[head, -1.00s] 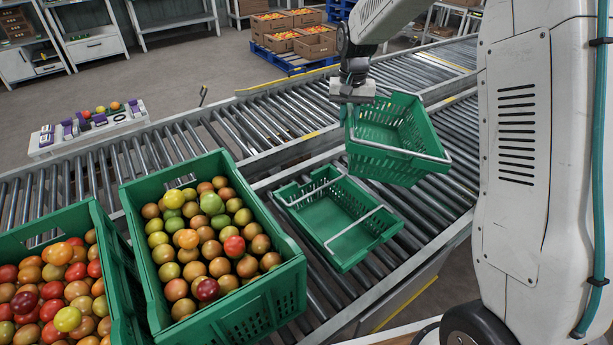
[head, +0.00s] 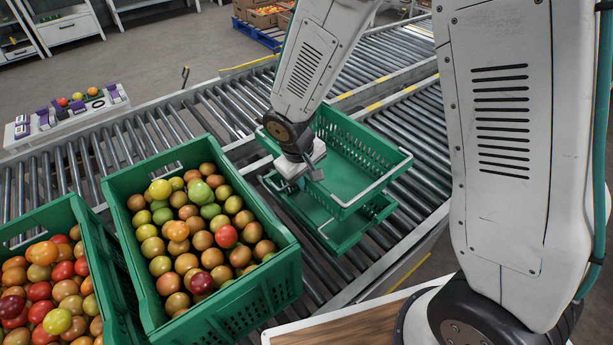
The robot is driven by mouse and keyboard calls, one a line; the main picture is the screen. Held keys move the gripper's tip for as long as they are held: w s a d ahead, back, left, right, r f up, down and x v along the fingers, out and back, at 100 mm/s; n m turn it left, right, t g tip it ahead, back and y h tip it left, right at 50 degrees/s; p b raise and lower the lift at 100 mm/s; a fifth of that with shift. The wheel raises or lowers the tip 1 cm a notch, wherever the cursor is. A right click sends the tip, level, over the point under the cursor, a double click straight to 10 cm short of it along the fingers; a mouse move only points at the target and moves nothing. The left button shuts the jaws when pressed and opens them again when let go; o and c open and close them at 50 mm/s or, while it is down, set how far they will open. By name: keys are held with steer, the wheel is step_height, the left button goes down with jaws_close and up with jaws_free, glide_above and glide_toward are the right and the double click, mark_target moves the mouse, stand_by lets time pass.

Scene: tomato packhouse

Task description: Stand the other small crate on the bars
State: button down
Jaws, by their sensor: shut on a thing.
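A small green crate (head: 376,152) is held level by my gripper (head: 308,168), which is shut on its near left wall. It is empty and has a grey bar along its right side. The other small green crate (head: 350,234) sits on the rollers directly beneath, mostly covered by the held one.
Two large green crates full of tomatoes stand on the left, one (head: 262,300) close beside the small crates. Roller conveyor (head: 420,140) lies free to the right. A white tray (head: 62,122) with a few fruits is beyond the conveyor. A wooden-topped surface (head: 350,325) is in front.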

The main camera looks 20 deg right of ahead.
steer(key=shift+a+x, duration=0.2)
steer(key=shift+x, duration=0.75)
steer(key=shift+a+x, duration=0.15)
steer(key=shift+x, duration=0.8)
steer(key=shift+s+f, duration=0.1)
steer(key=shift+f, duration=0.35)
steer(key=c, duration=1.2)
jaws_free()
steer(key=c, duration=0.3)
steer(key=shift+c, duration=0.2)
steer(key=shift+w+d+v, duration=0.1)
steer(key=shift+d+v, duration=0.1)
steer(key=shift+v, duration=0.95)
steer(key=shift+w+d+v, duration=0.1)
steer(key=shift+d+v, duration=0.15)
steer(key=shift+v, duration=0.9)
steer(key=shift+w+d+v, duration=0.1)
steer(key=shift+d+v, duration=0.1)
steer(key=shift+v, duration=0.95)
steer(key=shift+r, duration=0.15)
